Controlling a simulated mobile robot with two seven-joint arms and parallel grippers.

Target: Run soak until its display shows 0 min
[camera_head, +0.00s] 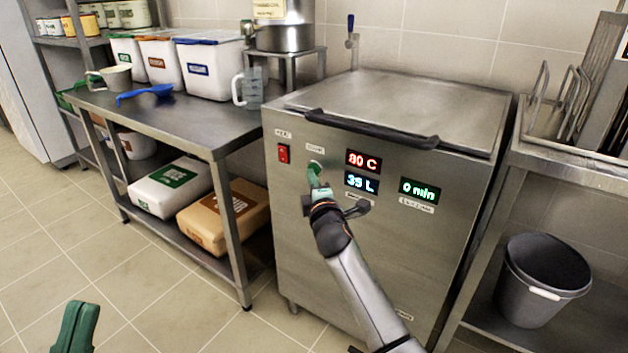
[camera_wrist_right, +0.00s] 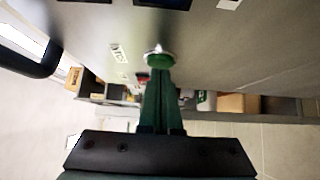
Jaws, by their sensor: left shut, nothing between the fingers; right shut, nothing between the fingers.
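The steel soak machine (camera_head: 385,250) has a red display (camera_head: 363,160) reading 80 C, a blue display (camera_head: 361,183) reading 39 L and a green display (camera_head: 419,190) reading 0 min. A round green button (camera_wrist_right: 160,58) in a silver ring is on its front, left of the displays. My right gripper (camera_head: 317,180) is shut and empty, its green fingertips at the button; they also show in the right wrist view (camera_wrist_right: 159,78). I cannot tell whether they press it. My left gripper (camera_head: 78,322) is shut and empty over the floor at lower left.
A red switch (camera_head: 283,153) is left of the button. A black handle bar (camera_head: 372,129) runs along the lid's front edge. A steel table (camera_head: 180,122) with bins and a jug stands left. A grey bucket (camera_head: 542,282) sits on the right shelf. The floor at left front is clear.

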